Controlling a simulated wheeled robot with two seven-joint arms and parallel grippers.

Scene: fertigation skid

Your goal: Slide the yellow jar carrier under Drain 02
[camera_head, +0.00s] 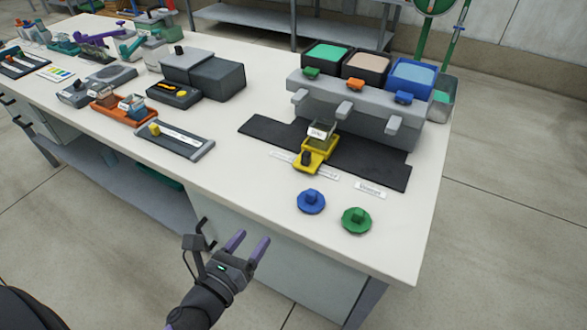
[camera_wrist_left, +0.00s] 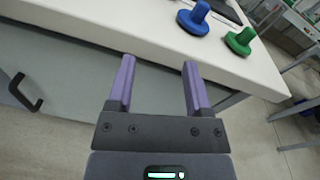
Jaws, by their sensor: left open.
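The yellow jar carrier (camera_head: 316,153) stands on the dark mat (camera_head: 372,163) in front of the grey drain unit (camera_head: 370,118), with a clear jar (camera_head: 321,131) on its far end and a dark knob at its near end. Three spouts jut from the unit; the carrier is near the middle spout (camera_head: 343,109), in front of it and a little to the left. I cannot read a drain number on the spouts. My left gripper (camera_head: 247,247) is open and empty, off the table's front edge; its purple fingers also show in the left wrist view (camera_wrist_left: 158,85). My right gripper is not in view.
A blue knobbed disc (camera_head: 311,201) and a green one (camera_head: 356,220) lie near the front edge. White labels (camera_head: 370,189) lie before the mat. A grey tray (camera_head: 174,140) and an orange carrier (camera_head: 124,106) are to the left. The table front right is clear.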

